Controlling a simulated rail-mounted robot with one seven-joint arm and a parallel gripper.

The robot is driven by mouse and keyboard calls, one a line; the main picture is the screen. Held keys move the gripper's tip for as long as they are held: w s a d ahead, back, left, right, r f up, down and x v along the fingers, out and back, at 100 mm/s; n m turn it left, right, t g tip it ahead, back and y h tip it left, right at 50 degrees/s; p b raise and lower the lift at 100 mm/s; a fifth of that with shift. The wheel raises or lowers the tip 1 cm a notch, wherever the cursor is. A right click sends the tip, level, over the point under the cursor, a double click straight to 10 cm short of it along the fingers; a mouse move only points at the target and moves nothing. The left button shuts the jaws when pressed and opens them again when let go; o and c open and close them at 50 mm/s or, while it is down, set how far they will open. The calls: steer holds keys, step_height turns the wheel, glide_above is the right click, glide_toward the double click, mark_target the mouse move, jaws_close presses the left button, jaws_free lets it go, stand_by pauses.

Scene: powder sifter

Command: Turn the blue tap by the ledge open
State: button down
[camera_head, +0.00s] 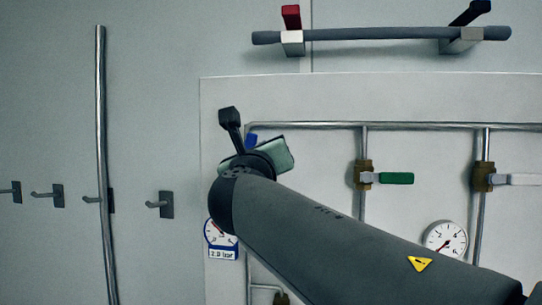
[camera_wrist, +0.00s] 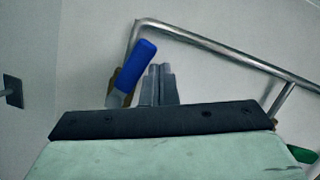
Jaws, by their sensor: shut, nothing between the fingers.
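A tap with a blue handle (camera_wrist: 136,65) shows in the wrist view, left of my fingers. Its handle is tilted, with the top leaning right and a grey stem below. My gripper (camera_wrist: 158,70) is shut and empty, its grey fingertips together just right of the handle. I cannot tell whether they touch it. In the head view only a bit of this blue handle (camera_head: 251,141) shows above my wrist; the tap body and my fingers are hidden there. I see no clear ledge beside it.
A green-handled tap (camera_head: 396,178) and a white-handled tap (camera_head: 520,180) stand to the right on pipes. Gauges (camera_head: 446,239) (camera_head: 221,233) sit below. Hooks (camera_head: 160,205) and a vertical pipe (camera_head: 101,150) are left.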

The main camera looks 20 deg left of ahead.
steer(key=shift+a+r+p, duration=0.4)
steer(key=shift+a+r, duration=0.15)
steer(key=shift+a, duration=0.15)
stand_by(0.5)
